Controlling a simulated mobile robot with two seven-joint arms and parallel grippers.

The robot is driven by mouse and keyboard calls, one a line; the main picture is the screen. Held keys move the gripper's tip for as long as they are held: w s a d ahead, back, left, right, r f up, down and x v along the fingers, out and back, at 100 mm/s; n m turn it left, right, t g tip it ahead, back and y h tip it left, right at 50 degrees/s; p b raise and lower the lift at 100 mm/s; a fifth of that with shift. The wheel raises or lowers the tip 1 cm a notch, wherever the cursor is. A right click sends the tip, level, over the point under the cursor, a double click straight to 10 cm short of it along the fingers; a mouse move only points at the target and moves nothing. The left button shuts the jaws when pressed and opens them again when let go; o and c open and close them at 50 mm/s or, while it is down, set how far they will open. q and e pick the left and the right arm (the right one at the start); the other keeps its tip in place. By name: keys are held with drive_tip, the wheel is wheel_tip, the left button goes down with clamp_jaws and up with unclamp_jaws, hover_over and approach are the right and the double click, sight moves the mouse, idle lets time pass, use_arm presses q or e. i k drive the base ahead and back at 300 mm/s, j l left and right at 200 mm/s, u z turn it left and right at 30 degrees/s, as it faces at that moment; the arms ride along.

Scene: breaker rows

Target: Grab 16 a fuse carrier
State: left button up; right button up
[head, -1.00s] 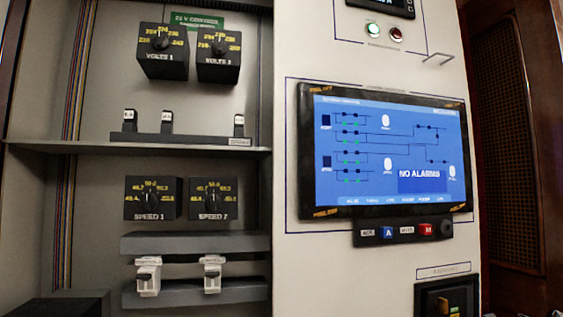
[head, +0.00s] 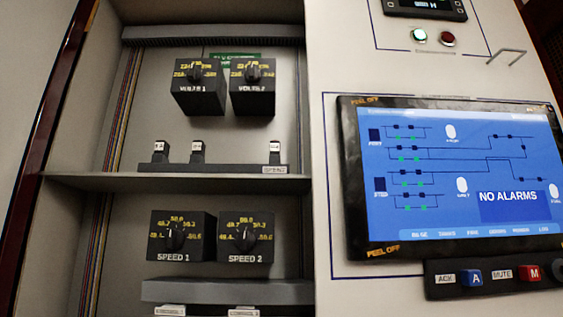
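Three small dark fuse carriers with white labels stand upright along a dark rail on the upper shelf in the head view: a left one (head: 161,152), a middle one (head: 197,153) and a right one (head: 275,152). The left and middle ones are close together; a wide gap separates them from the right one. The labels are too small to read surely, so I cannot tell which is the 16 A carrier. A small plate marked like "SPARE" (head: 275,169) is at the rail's right end. Neither of my grippers is in view.
Dial boxes VOLTS 1 (head: 197,98) and VOLTS 2 (head: 254,98) hang above the carriers. The shelf (head: 90,181) separates them from SPEED 1 (head: 166,222) and SPEED 2 (head: 245,217) below. A screen (head: 455,185) reading "NO ALARMS" is on the right panel. A wooden edge (head: 55,130) borders the left.

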sight(274, 156)
drive_tip(key=u, duration=1.15)
drive_tip(key=k+l+u, duration=0.35)
drive_tip(key=l+u, duration=0.15)
drive_tip(key=k+l, duration=0.25)
drive_tip(key=l, duration=0.2)
